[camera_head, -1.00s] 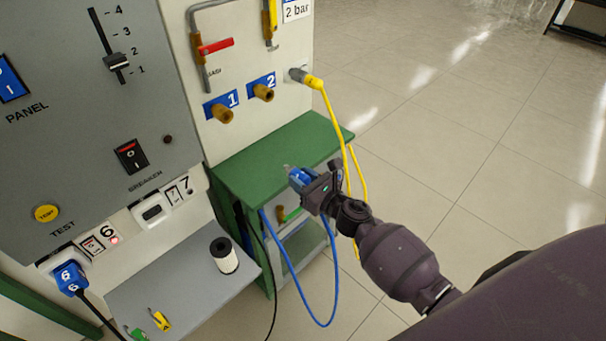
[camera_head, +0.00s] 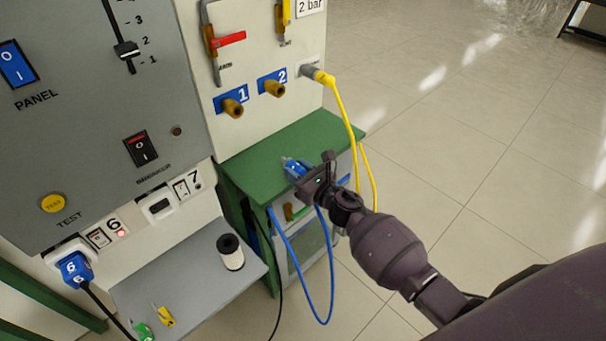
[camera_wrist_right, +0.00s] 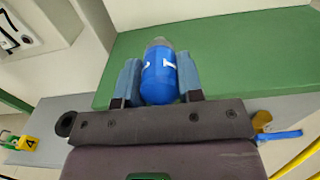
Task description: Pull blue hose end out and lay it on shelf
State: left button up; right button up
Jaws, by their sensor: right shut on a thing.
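The blue hose end (camera_head: 294,166) has a grey metallic tip and is between the fingers of my right gripper (camera_head: 299,170). In the right wrist view the blue hose end (camera_wrist_right: 160,75) sits between both fingers of the right gripper (camera_wrist_right: 158,82), with its tip pointing away. It is over the green shelf (camera_head: 265,153); I cannot tell whether it touches the top. The blue hose (camera_head: 325,290) hangs in a loop below the shelf's front edge. Brass ports 1 (camera_head: 232,107) and 2 (camera_head: 274,88) on the panel are both free. My left gripper is not in view.
A yellow hose (camera_head: 345,110) runs from the panel's right port down past the shelf. A grey ledge (camera_head: 190,275) at lower left holds a white-and-black cylinder (camera_head: 231,252) and small yellow and green tags. A red-handled valve (camera_head: 228,39) is above the ports.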

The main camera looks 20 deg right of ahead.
jog(key=shift+w+a+f, duration=0.25)
jog(key=shift+w, duration=0.4)
jog(key=shift+f+b+x, duration=0.2)
jog(key=shift+b+x, duration=0.15)
jog(key=shift+x, duration=0.5)
jog(key=shift+f+b+x, duration=0.15)
jog(key=shift+b+x, duration=0.2)
jog(key=shift+x, duration=0.45)
jog(key=shift+s+f+b, duration=0.1)
jog(key=shift+f+b, duration=0.5)
jog(key=shift+f, duration=0.3)
jog(key=shift+f+b, duration=0.3)
jog(key=shift+b, duration=0.05)
jog(key=o, duration=1.1)
jog(key=shift+v, duration=5.4)
